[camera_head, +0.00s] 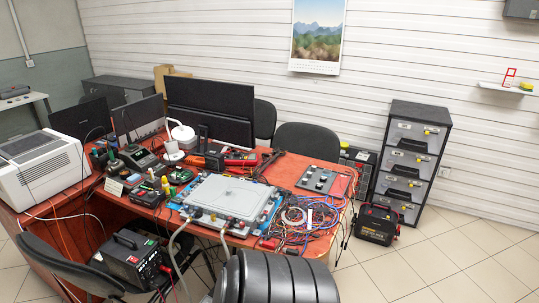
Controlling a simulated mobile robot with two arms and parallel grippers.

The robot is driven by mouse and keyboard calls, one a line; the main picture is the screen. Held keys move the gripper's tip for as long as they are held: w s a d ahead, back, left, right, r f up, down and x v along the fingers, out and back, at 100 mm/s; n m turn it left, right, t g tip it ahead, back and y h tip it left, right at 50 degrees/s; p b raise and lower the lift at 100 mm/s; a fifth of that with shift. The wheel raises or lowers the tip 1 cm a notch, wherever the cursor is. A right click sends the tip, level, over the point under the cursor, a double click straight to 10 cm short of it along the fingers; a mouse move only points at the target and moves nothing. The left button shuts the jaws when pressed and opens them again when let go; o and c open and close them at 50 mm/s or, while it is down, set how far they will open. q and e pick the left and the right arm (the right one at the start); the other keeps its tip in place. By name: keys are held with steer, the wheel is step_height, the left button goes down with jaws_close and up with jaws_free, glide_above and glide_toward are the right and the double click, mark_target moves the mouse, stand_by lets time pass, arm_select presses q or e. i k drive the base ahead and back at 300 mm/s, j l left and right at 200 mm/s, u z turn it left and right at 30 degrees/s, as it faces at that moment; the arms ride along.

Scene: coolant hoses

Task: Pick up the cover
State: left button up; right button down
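A flat light-grey cover (229,196) with rounded corners lies on a blue-edged unit (268,213) on the red-brown desk (306,167). Dark fittings line the cover's front edge. Two pale hoses (177,238) run from the unit's front down over the desk edge. Neither of my grippers is in view, and nothing is seen touching the cover.
Tangled wires (312,215) lie right of the cover. Tools and instruments (138,158) crowd its left, with monitors (212,108) behind. A black ribbed object (280,280) stands in the near foreground. A chair (62,262) is at the lower left. Tiled floor (460,262) at right is clear.

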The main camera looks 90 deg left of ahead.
mark_target(241, 200)
steer(key=i+j+u, duration=0.1)
steer(key=u, duration=0.35)
steer(key=i+u, duration=0.35)
steer(key=u, duration=0.15)
steer(key=i+u, duration=0.25)
steer(key=u, duration=0.2)
steer(key=i+l+u, duration=0.2)
steer(key=u, duration=0.25)
